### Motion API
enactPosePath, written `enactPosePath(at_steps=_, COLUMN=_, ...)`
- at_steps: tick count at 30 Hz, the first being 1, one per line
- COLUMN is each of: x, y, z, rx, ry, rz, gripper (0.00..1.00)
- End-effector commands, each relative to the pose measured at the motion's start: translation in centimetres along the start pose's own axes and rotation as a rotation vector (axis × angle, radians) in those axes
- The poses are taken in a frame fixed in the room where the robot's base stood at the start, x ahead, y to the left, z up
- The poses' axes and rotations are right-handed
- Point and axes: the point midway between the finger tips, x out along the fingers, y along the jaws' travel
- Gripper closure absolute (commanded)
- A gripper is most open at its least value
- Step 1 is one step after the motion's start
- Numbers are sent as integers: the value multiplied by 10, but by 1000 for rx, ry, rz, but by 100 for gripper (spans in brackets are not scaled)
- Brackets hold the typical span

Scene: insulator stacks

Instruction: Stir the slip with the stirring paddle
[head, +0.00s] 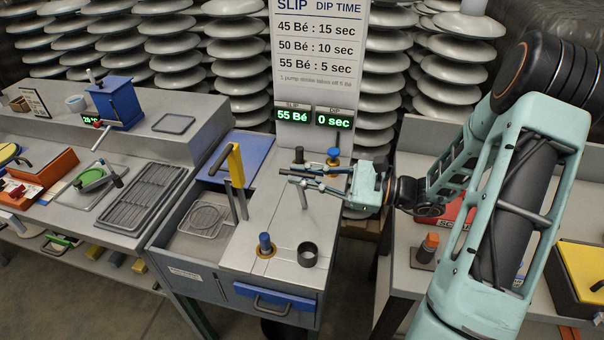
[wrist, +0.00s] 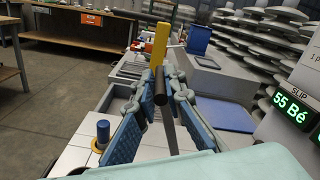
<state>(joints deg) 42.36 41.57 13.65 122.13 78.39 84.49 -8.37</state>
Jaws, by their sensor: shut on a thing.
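My gripper (head: 296,176) is above the grey bench top, in front of the sign. I cannot make out the slip's surface. The sign's display (head: 291,115) reads 55 Bé for slip and 0 sec for dip.
A tall yellow-handled tool (head: 237,165) stands left of my gripper, beside an open bay with a wire basket (head: 206,219). A blue knob (head: 265,243) and dark cup (head: 307,253) stand in front; another blue knob (head: 333,155) stands behind. Insulator stacks line the back.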

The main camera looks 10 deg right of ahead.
Motion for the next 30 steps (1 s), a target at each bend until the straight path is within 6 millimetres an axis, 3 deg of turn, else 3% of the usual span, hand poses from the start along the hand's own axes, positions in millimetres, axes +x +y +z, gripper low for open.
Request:
enactPosePath(at_steps=5, x=-1, y=5, z=-3, rx=5, ry=7, rz=9, gripper=100)
enactPosePath(at_steps=6, x=-1, y=5, z=-4, rx=6, ry=8, rz=9, gripper=87)
enactPosePath(at_steps=10, x=-1, y=4, z=-3, rx=5, ry=6, rz=8, gripper=73)
enactPosePath(at_steps=20, x=-4, y=3, z=-2, rx=3, ry=4, rz=5, gripper=73)
enactPosePath(at_steps=25, x=-26, y=2, z=-2, rx=3, ry=6, rz=3, gripper=73)
enactPosePath(at_steps=30, x=-64, y=2, z=-2, rx=3, ry=6, rz=1, gripper=73)
